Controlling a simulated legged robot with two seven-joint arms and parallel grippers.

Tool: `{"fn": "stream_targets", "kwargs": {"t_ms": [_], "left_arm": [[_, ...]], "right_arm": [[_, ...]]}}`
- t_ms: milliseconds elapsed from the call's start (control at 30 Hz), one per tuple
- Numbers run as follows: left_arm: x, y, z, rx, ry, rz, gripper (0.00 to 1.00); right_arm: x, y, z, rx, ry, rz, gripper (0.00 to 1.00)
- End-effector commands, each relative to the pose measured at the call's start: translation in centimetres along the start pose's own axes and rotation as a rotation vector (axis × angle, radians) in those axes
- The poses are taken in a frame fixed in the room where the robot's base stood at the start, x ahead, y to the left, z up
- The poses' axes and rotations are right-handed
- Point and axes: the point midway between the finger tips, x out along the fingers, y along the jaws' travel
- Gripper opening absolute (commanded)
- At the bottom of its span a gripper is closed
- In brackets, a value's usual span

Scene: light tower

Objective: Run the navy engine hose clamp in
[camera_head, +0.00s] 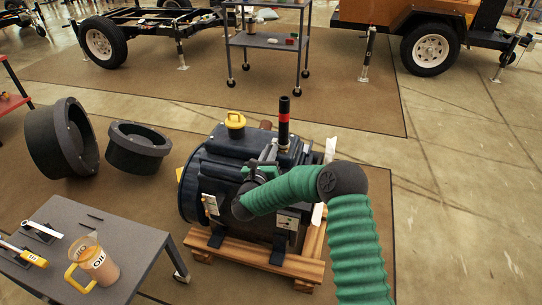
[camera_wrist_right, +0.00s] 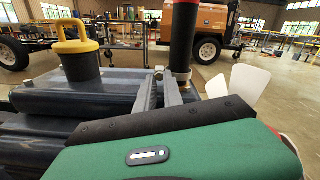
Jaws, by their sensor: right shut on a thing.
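The navy engine (camera_head: 225,155) sits on a wooden pallet (camera_head: 230,258). A black pipe with a red band (camera_head: 284,122) stands up from its top and also shows in the wrist view (camera_wrist_right: 183,45). A small metal hose clamp (camera_wrist_right: 182,76) is at the foot of this pipe. My right gripper (camera_head: 274,150) reaches over the engine from the right. In the wrist view, its grey fingers (camera_wrist_right: 161,78) are shut at the clamp beside the pipe. The exact grip is too small to make out. My left gripper is not in view.
A yellow-handled cap (camera_head: 235,121) stands on the engine, left of the pipe. A grey table (camera_head: 140,240) at lower left holds an oil jug (camera_head: 92,262) and tools. Two black round housings (camera_head: 62,138) (camera_head: 137,148) stand behind it. Bare floor lies to the right.

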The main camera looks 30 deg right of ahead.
Motion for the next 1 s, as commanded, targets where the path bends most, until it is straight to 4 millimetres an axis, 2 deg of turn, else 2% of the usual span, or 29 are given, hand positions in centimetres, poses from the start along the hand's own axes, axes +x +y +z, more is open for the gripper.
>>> {"fn": "stream_targets", "kwargs": {"t_ms": [33,700,1000], "left_arm": [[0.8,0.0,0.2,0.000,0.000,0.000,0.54],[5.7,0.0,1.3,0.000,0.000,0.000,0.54],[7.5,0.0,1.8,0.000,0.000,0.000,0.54]], "right_arm": [[-0.3,0.5,-0.8,0.042,0.010,0.011,0.00],[-0.2,0.5,-0.8,0.675,0.011,0.006,0.00],[-0.2,0.4,-0.6,0.899,0.010,0.003,0.00]]}}
